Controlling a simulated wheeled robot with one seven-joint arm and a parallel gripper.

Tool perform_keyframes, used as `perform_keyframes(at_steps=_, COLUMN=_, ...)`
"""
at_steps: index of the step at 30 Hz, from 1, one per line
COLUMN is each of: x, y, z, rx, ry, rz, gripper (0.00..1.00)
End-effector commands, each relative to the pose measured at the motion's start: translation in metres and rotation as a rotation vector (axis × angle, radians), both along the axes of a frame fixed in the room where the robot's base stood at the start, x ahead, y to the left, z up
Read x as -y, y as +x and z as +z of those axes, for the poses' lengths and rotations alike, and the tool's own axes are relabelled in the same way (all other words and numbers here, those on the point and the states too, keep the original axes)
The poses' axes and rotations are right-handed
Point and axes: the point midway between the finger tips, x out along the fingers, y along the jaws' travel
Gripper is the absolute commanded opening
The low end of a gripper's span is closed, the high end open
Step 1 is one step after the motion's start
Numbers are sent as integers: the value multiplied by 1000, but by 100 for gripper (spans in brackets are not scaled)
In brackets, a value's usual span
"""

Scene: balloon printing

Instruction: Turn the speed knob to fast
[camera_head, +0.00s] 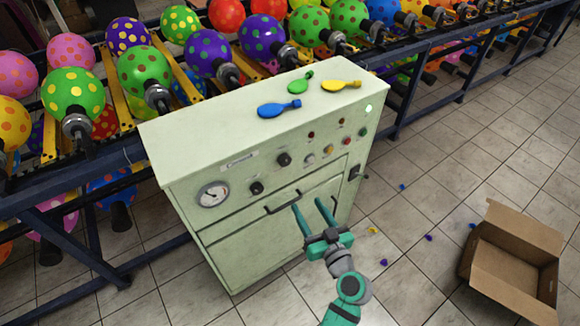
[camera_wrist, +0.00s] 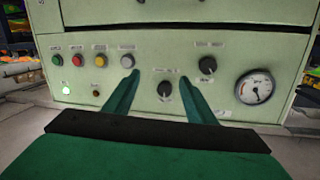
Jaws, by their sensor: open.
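The pale green machine (camera_head: 225,250) has two black knobs on its front panel. In the head view, one knob (camera_head: 257,188) is lower, near the gauge, and the other knob (camera_head: 284,159) is higher and further right. The wrist view shows the panel upside down, with the higher knob (camera_wrist: 165,88) between my fingers in the picture and the lower knob (camera_wrist: 207,65) to their right. Their labels are too small to read, so I cannot tell which is the speed knob. My gripper (camera_head: 308,203) is open and empty in front of the machine, apparently apart from the knobs.
A round gauge (camera_head: 212,195), coloured buttons (camera_head: 346,142) and a handle (camera_head: 283,206) are on the machine front. Flat balloons (camera_head: 279,108) lie on top. A balloon rack (camera_head: 408,60) runs behind. An open cardboard box (camera_head: 510,262) stands on the tiled floor at right.

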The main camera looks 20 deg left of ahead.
Motion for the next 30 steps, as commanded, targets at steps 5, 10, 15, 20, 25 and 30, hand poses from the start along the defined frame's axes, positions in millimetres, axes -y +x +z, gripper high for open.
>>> perform_keyframes(at_steps=5, x=-4, y=20, z=44, rx=114, ry=-19, rz=133, gripper=51)
perform_keyframes(at_steps=10, x=-7, y=24, z=62, rx=162, ry=-28, rz=189, gripper=51)
perform_keyframes(at_steps=15, x=-17, y=32, z=64, rx=168, ry=-30, rz=196, gripper=51)
perform_keyframes(at_steps=20, x=-38, y=48, z=64, rx=167, ry=-29, rz=197, gripper=51)
perform_keyframes(at_steps=25, x=-62, y=67, z=64, rx=167, ry=-29, rz=197, gripper=51)
perform_keyframes(at_steps=30, x=-80, y=81, z=64, rx=166, ry=-29, rz=194, gripper=51)
